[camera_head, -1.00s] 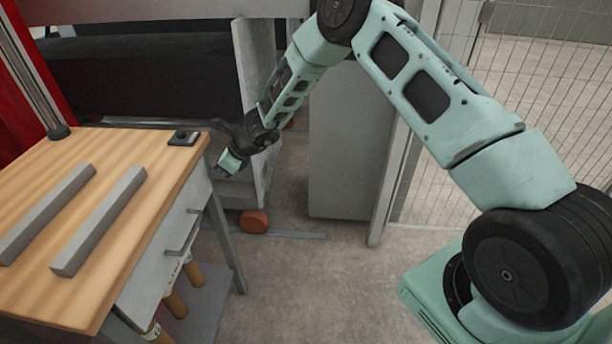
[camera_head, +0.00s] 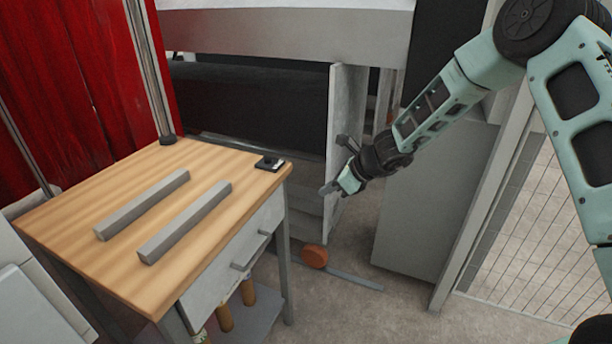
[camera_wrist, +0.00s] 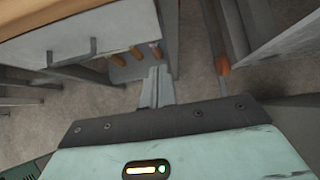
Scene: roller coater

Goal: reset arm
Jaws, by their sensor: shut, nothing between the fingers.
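My gripper (camera_head: 328,189) is in the middle of the head view, at the end of my green arm that comes in from the upper right. It is in free air to the right of the wooden table's back right corner. In the wrist view its fingers (camera_wrist: 157,87) are together and hold nothing. They show against the grey lower shelf and the floor beyond.
The wooden table (camera_head: 80,222) carries two grey bars (camera_head: 143,205) (camera_head: 186,222) and a small black device (camera_head: 269,163). Its drawer (camera_head: 232,262) is shut. An orange wheel (camera_head: 315,256) and a grey cabinet (camera_head: 432,205) stand beyond. A wire fence (camera_head: 535,255) is at the right.

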